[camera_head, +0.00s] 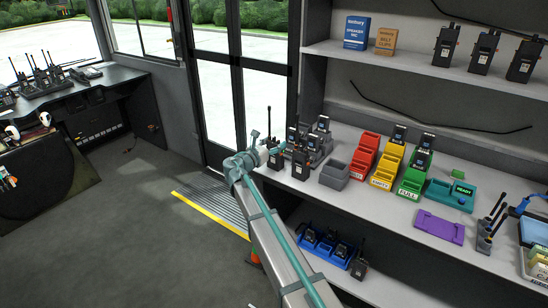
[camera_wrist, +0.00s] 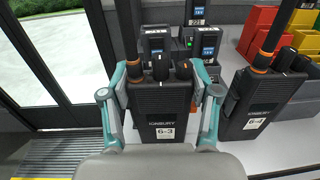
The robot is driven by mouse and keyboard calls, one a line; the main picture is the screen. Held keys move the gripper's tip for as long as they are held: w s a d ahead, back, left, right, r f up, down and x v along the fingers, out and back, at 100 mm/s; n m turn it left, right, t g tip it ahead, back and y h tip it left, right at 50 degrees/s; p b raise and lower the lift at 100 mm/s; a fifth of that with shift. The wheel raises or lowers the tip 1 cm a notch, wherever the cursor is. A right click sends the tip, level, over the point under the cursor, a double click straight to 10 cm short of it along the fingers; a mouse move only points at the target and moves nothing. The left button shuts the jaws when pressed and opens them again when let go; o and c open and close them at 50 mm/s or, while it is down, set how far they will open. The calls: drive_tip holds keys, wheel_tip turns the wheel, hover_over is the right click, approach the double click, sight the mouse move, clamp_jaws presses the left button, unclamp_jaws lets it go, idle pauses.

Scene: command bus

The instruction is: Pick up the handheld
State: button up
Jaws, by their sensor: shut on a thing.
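The handheld (camera_wrist: 163,115) is a black radio with an antenna, an orange-marked knob and a label reading 6-3. It is upright in the wrist view, between the two teal fingers of my gripper (camera_wrist: 162,112), one on each side of its body. In the head view the handheld (camera_head: 275,158) shows at the end of my arm, at the left end of the shelf counter, partly hidden by my gripper (camera_head: 268,150). I cannot tell whether its base touches the counter.
A second radio labelled 6-4 (camera_wrist: 262,100) stands close on the right. A charger with batteries (camera_head: 318,140) is just behind. A grey bin (camera_head: 334,176) and red (camera_head: 364,156), yellow (camera_head: 386,167) and green (camera_head: 410,180) bins stand to the right. Glass doors (camera_head: 215,95) are at left.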

clamp_jaws()
drive_tip(key=shift+r, duration=0.1)
